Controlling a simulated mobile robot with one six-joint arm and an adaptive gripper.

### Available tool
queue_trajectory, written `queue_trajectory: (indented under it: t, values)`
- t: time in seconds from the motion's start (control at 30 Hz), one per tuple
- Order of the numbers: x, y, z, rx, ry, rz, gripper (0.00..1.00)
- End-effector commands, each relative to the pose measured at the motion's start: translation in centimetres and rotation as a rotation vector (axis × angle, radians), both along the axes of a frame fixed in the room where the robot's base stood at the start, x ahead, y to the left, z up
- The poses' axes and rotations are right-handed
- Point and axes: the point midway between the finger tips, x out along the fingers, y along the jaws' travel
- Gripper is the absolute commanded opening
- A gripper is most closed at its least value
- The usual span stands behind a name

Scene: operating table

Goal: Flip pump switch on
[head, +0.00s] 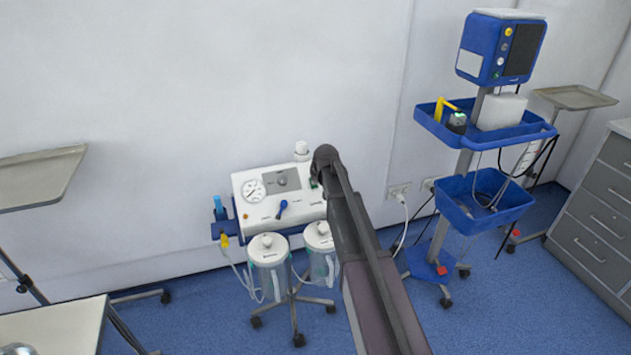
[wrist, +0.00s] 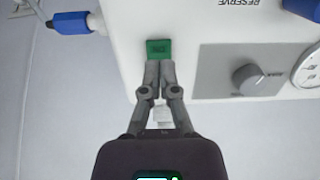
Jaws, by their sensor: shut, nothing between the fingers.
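The suction pump (head: 262,209) is a white unit on a wheeled stand against the wall, with a round gauge and a blue knob. In the wrist view its white panel (wrist: 215,30) appears upside down. The green pump switch (wrist: 158,47) is on this panel. My gripper (wrist: 159,63) is shut and empty, its fingertips at the switch's lower edge in the picture. I cannot tell whether they touch it or whether the switch is on. In the head view my arm covers the pump's right end, and the fingertips are hidden.
Two clear canisters (head: 268,262) hang at the pump's front. A grey dial (wrist: 258,79) sits beside the switch. A blue connector (wrist: 72,21) is at the panel's edge. A wheeled blue equipment cart (head: 483,195) stands to the right. Open blue floor lies between.

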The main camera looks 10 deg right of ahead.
Motion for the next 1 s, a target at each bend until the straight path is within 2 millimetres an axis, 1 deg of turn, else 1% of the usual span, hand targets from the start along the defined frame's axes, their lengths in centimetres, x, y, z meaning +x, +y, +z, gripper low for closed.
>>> queue_trajectory:
  t: [0.03,0.33,1.0]
  values:
    - [-0.3,0.0,0.6,0.000,0.000,0.000,0.00]
    - [-1.8,-0.3,3.0,0.001,0.000,-0.001,0.00]
    - [-6.9,-0.8,8.5,0.001,0.000,-0.001,0.00]
